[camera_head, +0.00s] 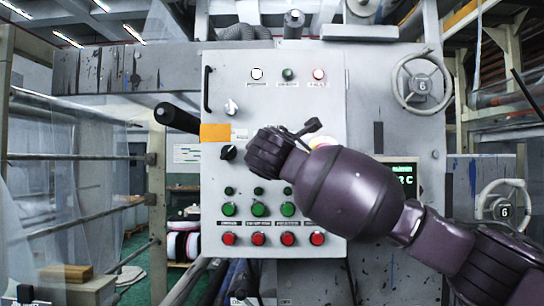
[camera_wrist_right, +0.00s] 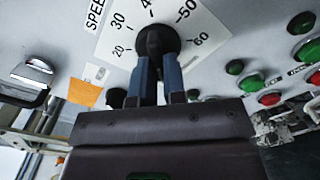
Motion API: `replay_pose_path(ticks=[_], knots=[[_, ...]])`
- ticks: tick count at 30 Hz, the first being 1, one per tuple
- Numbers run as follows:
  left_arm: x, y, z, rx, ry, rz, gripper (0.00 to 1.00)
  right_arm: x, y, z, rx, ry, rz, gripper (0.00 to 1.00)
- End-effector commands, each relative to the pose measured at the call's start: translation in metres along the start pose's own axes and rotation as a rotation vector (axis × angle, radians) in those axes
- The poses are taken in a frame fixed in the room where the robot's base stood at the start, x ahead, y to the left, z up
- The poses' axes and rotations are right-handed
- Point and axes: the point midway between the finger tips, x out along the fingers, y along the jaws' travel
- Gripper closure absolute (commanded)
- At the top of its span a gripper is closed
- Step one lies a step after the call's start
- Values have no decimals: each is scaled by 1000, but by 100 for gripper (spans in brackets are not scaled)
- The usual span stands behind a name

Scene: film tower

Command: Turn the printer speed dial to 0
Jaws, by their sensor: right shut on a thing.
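The speed dial shows in the right wrist view as a black knob (camera_wrist_right: 157,38) on a white scale plate (camera_wrist_right: 185,20) marked SPEED. Numbers from 20 to 60 show around it; the lower numbers, including 0, are hidden or out of frame. My right gripper (camera_wrist_right: 158,65) is shut on the knob, one blue finger on each side. I cannot tell where the knob's pointer stands. In the head view my right gripper (camera_head: 270,152) is against the grey control panel (camera_head: 290,102), and my wrist and arm hide the dial. My left gripper is not in view.
Red buttons (camera_head: 258,239) and green buttons (camera_head: 259,210) sit low on the panel. A black selector knob (camera_head: 228,153) and an orange label (camera_head: 215,132) are just left of my gripper. A black bar (camera_head: 177,118) juts out at the left.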

Motion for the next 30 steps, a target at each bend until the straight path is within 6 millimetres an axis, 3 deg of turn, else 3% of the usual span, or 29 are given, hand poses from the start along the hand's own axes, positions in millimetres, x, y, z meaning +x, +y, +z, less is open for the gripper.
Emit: replay_pose_path(ticks=[1, 2, 6, 17, 23, 30], knots=[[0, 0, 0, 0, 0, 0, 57, 0, 0, -1, -3, 1, -1, 100], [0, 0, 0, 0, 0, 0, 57, 0, 0, -1, -3, 1, -1, 85], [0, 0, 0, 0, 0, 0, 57, 0, 0, -1, -2, 1, -1, 64], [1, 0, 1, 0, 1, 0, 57, -4, 0, 0, 0, 0, 1, 63], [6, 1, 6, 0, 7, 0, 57, -29, -1, -2, -1, -1, 4, 63], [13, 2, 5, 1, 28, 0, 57, -73, -1, -2, -1, 0, 4, 63]])
